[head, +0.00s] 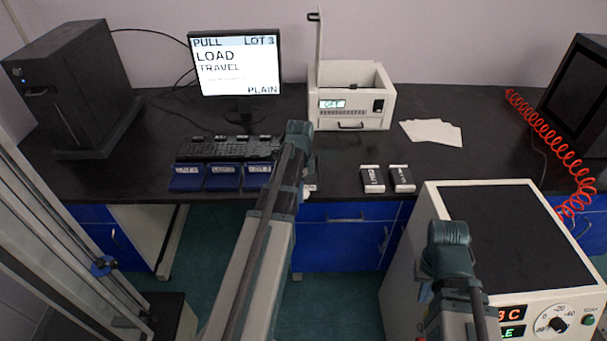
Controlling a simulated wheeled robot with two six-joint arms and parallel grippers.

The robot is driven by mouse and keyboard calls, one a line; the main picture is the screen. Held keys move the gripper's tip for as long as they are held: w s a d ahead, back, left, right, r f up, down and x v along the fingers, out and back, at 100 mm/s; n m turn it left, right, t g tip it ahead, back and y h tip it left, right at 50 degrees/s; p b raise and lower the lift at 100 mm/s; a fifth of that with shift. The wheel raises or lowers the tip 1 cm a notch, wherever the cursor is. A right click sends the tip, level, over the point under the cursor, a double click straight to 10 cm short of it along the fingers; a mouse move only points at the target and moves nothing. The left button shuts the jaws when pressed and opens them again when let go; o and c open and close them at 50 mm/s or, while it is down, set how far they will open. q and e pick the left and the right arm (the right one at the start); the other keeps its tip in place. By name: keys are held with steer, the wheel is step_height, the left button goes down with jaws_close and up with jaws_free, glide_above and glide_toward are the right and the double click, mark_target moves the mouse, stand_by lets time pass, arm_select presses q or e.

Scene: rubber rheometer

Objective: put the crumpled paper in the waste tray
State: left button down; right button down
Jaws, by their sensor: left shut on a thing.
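My left arm reaches over the front edge of the bench, and my left gripper (308,188) is mostly hidden behind its own wrist. It is shut on a small pale thing, seemingly the crumpled paper, of which only a sliver shows at the bench edge. I cannot make out a waste tray; the arm covers part of the bench there. My right arm's wrist stands in front of the white machine at lower right, and the fingers of my right gripper are hidden.
Blue lot trays (222,178) sit left of my left arm, before the keyboard (215,148). Two small dark-and-white packs (373,179) lie to its right. A white instrument (350,100) with a raised lid and white sheets (431,132) stand behind. The white machine (520,235) fills the lower right.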

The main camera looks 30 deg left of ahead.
arm_select(q)
steer(key=w+a, duration=0.2)
steer(key=w, duration=0.2)
steer(key=w+a+f+b, duration=0.1)
steer(key=w+a, duration=0.1)
steer(key=w, duration=0.2)
steer(key=w+a, duration=0.3)
steer(key=w, duration=0.2)
steer(key=shift+f, duration=0.2)
steer(key=f+b, duration=0.3)
steer(key=b, duration=0.1)
steer(key=shift+w+f, duration=0.3)
steer(key=shift+f, duration=0.2)
steer(key=shift+c, duration=2.2)
jaws_free()
steer(key=shift+r, duration=0.2)
step_height(320, 180, up, 12)
steer(key=p, duration=1.2)
